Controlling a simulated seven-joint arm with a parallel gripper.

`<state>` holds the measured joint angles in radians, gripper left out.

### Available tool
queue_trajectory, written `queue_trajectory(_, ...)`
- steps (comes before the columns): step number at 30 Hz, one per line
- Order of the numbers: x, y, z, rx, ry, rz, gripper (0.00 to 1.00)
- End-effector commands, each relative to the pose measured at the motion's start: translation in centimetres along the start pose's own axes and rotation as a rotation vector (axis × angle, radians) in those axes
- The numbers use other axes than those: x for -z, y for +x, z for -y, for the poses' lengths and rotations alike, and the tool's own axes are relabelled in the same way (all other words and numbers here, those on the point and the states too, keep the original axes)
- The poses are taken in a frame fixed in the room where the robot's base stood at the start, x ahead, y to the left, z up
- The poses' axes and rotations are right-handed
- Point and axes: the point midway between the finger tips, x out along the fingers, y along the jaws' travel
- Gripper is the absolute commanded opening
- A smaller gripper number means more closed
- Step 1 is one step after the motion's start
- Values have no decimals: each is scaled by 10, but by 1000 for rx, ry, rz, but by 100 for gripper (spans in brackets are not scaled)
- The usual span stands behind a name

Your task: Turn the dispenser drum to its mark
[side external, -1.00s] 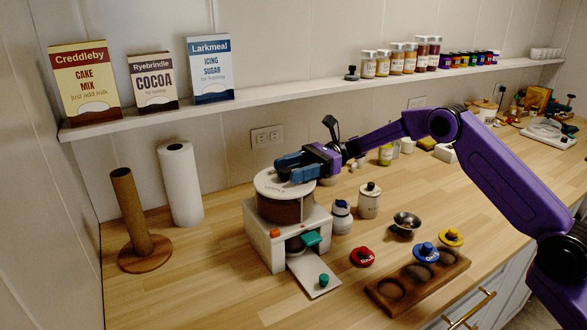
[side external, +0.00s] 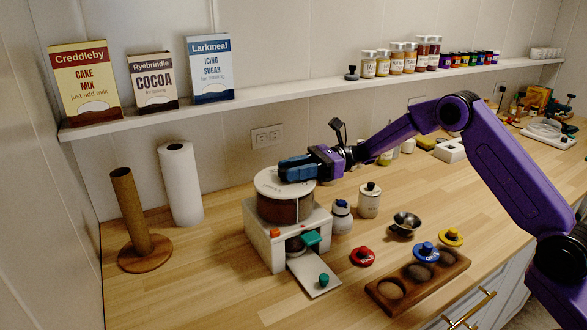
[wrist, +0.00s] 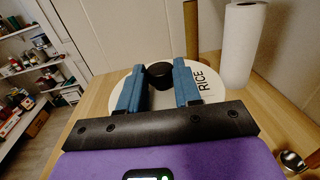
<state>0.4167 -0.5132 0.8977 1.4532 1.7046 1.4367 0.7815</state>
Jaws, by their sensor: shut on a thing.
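The dispenser drum (side external: 285,209) is a brown-filled cylinder with a white round lid (side external: 268,186), set on a white dispenser base (side external: 262,243). The lid also shows in the wrist view (wrist: 205,90), with RICE printed at its right. My gripper (side external: 290,172) is over the lid, its blue fingers level. In the wrist view my gripper (wrist: 157,78) is shut on a black knob (wrist: 160,74) on the lid. The fingers hide part of the knob. I cannot make out the drum's mark. The base has an orange-red tab (side external: 275,232) and a teal piece (side external: 312,238) at its front.
A white chute (side external: 309,268) slopes from the base. A jar (side external: 341,218) and a canister (side external: 369,203) stand close to its right. A paper towel roll (side external: 181,185) and a brown tube on a round foot (side external: 131,213) stand left. The shelf (side external: 300,93) runs above.

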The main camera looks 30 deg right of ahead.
Motion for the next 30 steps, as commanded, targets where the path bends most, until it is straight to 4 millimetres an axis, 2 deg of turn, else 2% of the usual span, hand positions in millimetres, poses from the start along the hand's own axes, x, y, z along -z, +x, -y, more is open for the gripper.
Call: queue_trajectory(30, 0, 7, -18, 791, 1, -2, 0)
